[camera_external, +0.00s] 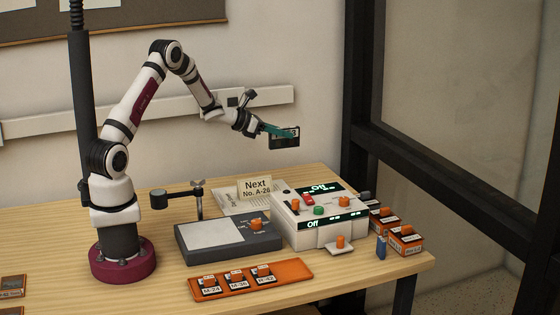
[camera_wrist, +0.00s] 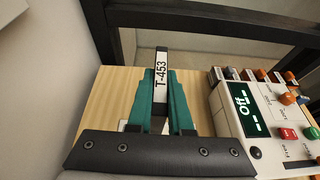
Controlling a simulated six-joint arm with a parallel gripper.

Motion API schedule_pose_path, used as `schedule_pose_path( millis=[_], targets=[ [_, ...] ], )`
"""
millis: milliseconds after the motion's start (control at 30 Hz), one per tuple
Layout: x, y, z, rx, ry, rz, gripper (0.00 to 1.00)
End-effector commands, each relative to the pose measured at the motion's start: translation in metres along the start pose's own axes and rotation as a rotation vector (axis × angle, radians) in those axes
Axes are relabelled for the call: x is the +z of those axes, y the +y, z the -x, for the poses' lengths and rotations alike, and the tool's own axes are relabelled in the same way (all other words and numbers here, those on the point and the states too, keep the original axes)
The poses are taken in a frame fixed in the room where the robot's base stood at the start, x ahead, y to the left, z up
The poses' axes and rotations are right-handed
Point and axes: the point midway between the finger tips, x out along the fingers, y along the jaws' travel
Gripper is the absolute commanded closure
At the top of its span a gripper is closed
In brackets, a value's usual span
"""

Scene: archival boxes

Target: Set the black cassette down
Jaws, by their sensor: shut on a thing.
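My gripper (camera_external: 279,131) has teal fingers and is shut on a black cassette (camera_external: 285,141). It holds the cassette up in the air, well above the table, behind and above the white machine. The cassette touches nothing but the fingers.
A white machine (camera_external: 283,231) with knobs and displays reading Off stands below. Orange boxes (camera_external: 405,243) and a small blue item (camera_external: 381,248) are right of it. A grey flat-topped unit (camera_external: 262,246), an orange tray (camera_external: 299,267) and a sign (camera_external: 255,187) stand left. Bare wood lies front right.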

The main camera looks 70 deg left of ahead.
Motion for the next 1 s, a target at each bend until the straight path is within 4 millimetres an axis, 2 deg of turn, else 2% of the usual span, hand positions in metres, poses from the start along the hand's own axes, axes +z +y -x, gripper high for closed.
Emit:
schedule_pose_path(
  millis=[33, 100, 200, 500, 700, 933, 1000],
  targets=[
    [0.01, -0.009, -0.021, 0.0, -0.002, 0.0, 1.0],
    [0.023, -0.019, -0.045, 0.009, -0.002, 0.003, 1.0],
    [0.037, -0.033, -0.07, 0.019, -0.001, 0.006, 1.0],
    [0.063, -0.068, -0.114, 0.034, -0.001, 0.013, 1.0],
    [0.023, -0.065, -0.128, 0.035, 0.004, 0.016, 1.0],
    [-0.012, -0.065, -0.142, 0.035, 0.002, 0.014, 1.0],
    [-0.028, -0.065, -0.149, 0.035, 0.004, 0.015, 1.0]
  ],
)
